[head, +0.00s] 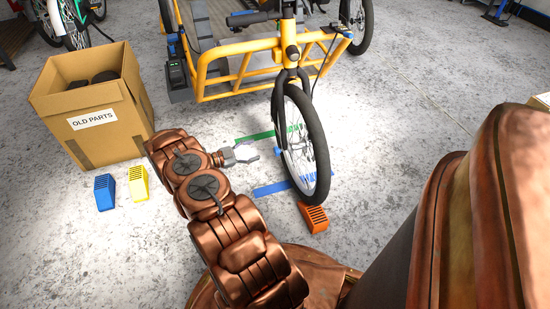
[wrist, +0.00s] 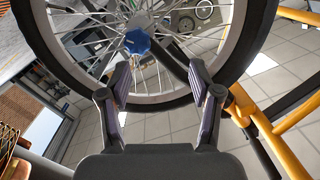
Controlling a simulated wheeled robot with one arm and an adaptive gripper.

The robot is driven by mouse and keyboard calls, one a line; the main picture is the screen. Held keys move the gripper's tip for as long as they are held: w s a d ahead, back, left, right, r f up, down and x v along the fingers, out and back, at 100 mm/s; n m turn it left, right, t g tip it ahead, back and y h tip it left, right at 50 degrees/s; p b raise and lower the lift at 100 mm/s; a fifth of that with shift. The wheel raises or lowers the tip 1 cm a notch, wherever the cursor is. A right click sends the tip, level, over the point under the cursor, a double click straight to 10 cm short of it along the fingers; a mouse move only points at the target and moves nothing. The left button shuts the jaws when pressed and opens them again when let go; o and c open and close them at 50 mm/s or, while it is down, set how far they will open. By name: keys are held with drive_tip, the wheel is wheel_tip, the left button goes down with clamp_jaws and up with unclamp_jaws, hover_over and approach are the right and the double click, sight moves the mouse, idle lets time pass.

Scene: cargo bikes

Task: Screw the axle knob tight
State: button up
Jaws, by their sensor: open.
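The axle knob (wrist: 137,42) is a blue lobed knob at the hub of the front wheel. In the head view it is a small blue spot (head: 278,151) on the near side of the wheel. The wheel (head: 306,145) stands upright under the yellow cargo bike (head: 240,55), and its tyre also fills the upper wrist view (wrist: 160,101). My gripper (wrist: 160,82) is open and empty, its two fingers pointing towards the wheel with the knob beyond the tips, slightly left of centre. In the head view my gripper (head: 246,153) is just left of the wheel, apart from it.
An orange wedge (head: 314,218) sits at the tyre's base. Blue (head: 104,192) and yellow (head: 138,187) wedges lie on the floor by an "OLD PARTS" box (head: 92,128). Green tape (head: 255,137) and blue tape (head: 271,189) mark the floor.

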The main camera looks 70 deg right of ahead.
sight(275, 152)
drive_tip(key=shift+m+g+y, duration=0.3)
drive_tip(key=shift+g, duration=0.3)
drive_tip(key=shift+s+d+f+b, duration=0.25)
drive_tip(key=shift+s+d+b, duration=0.4)
drive_tip(key=shift+s, duration=0.7)
drive_tip(key=shift+s+d+f+b, duration=0.4)
drive_tip(key=shift+s+d, duration=0.35)
drive_tip(key=shift+s, duration=0.65)
drive_tip(key=shift+s+d+f+b, duration=0.15)
drive_tip(key=shift+s+d+b, duration=0.5)
drive_tip(key=shift+s, duration=0.7)
drive_tip(key=c, duration=1.2)
